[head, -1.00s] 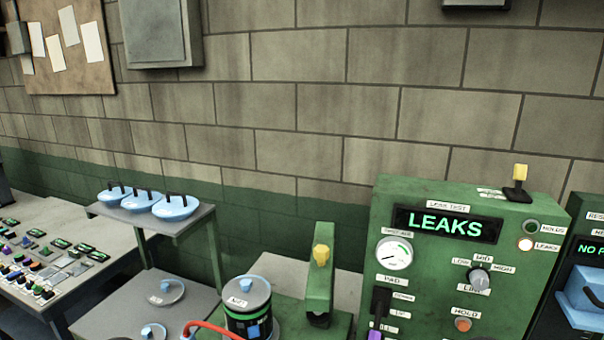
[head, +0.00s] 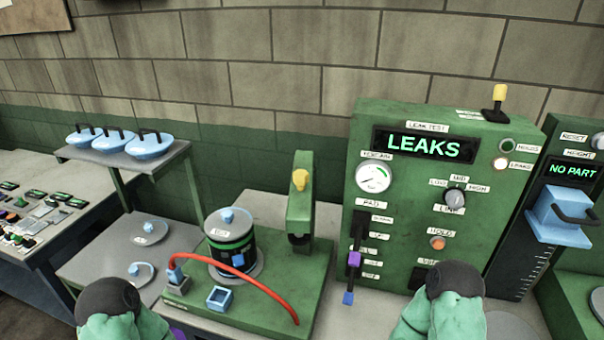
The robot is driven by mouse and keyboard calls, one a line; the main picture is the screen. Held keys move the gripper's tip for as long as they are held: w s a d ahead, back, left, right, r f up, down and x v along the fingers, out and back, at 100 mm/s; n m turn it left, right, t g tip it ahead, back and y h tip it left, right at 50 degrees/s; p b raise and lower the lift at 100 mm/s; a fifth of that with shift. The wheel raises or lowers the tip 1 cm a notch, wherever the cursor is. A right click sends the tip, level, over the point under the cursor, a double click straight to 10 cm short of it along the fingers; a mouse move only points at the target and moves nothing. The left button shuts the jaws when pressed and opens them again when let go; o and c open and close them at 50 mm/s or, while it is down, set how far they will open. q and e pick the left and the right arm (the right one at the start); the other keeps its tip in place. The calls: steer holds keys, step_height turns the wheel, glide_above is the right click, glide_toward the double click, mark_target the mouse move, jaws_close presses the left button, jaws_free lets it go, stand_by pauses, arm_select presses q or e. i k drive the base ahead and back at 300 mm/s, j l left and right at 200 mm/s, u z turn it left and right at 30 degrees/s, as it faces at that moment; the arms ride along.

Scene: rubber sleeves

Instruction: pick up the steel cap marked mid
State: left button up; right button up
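Two grey steel caps with blue knobs lie on the low grey shelf at the left: a farther cap (head: 149,233) and a nearer, smaller-looking cap (head: 140,274). Their tags are too small to read. A third steel cap (head: 228,219) sits on the black and green canister (head: 233,262); its tag is not clear enough to read surely, so I cannot tell which cap is marked mid. Links of my two green arms with dark round ends show at the bottom edge, left and right. My gripper fingers do not show. No cap is seen held.
A red hose (head: 262,272) arches over the green base (head: 285,285), beside a small blue square holder (head: 220,297) and a green post (head: 302,200). The leak tester (head: 420,235) reads LEAKS. Blue handled lids (head: 150,146) stand on the raised shelf.

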mark_target(228, 224)
steer(key=j+u, duration=0.2)
steer(key=j, duration=0.3)
steer(key=i+j+u, duration=0.15)
steer(key=j+u, duration=0.15)
steer(key=i+j+u, duration=0.25)
steer(key=l+u, duration=0.25)
